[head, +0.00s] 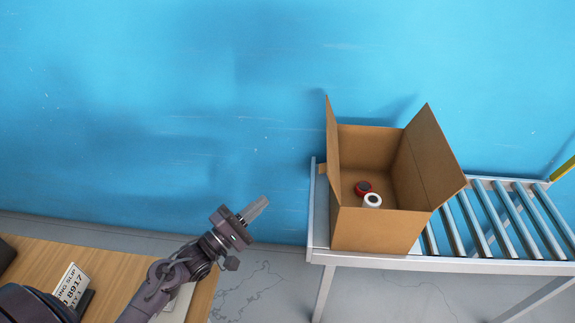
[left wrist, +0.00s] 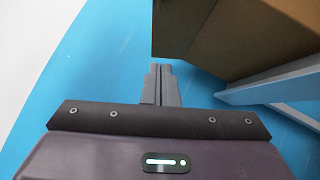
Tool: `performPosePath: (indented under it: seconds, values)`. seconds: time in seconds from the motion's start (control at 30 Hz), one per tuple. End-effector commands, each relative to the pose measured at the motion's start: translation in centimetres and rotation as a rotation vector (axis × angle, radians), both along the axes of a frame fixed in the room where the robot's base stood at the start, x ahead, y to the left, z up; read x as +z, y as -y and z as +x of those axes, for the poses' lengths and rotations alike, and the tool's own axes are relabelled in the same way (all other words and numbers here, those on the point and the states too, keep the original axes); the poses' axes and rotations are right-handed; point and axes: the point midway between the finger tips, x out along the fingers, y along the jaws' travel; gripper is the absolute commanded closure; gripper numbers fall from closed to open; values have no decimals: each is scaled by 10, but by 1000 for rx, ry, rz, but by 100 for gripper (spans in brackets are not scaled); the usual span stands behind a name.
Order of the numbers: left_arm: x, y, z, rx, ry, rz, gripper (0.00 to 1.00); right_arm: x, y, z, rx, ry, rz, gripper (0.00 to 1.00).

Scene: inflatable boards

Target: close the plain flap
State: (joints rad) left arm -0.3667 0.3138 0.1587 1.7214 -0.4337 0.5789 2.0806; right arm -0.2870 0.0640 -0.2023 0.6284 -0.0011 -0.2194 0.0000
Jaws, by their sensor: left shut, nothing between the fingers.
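An open cardboard box (head: 375,228) stands on a roller conveyor. Its left flap (head: 333,150) stands upright, and its right flap (head: 433,155) stands up and leans outward to the right. I see no marking on either flap. A tab of cardboard shows at the box's left side. My left gripper (head: 258,208) is shut and empty, to the left of the box and apart from it. In the left wrist view my shut fingers (left wrist: 161,84) point toward the blue wall, with brown cardboard (left wrist: 235,35) ahead to the right. My right gripper is not in view.
Inside the box lie a red and dark round item (head: 363,187) and a white one (head: 373,200). The conveyor (head: 480,265) has bare rollers to the right. A wooden table (head: 120,270) with a printed slip (head: 72,286) is at lower left. Open floor lies between table and conveyor.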

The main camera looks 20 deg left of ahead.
Motion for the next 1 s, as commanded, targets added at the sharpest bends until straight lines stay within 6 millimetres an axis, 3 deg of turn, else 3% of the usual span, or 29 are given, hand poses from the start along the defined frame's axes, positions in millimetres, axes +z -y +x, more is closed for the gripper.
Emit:
performPosePath:
  seconds: [0.17,0.4,0.6,0.8,1.0]
  values:
    - [9,7,11,-13,7,-24,100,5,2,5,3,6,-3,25]
    - [24,27,54,-10,6,-21,100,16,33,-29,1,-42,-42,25]
    - [34,45,89,-10,5,-20,100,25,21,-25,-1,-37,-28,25]
    - [44,71,94,-10,3,-21,100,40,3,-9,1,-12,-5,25]
    - [44,79,95,-9,1,-19,100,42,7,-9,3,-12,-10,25]
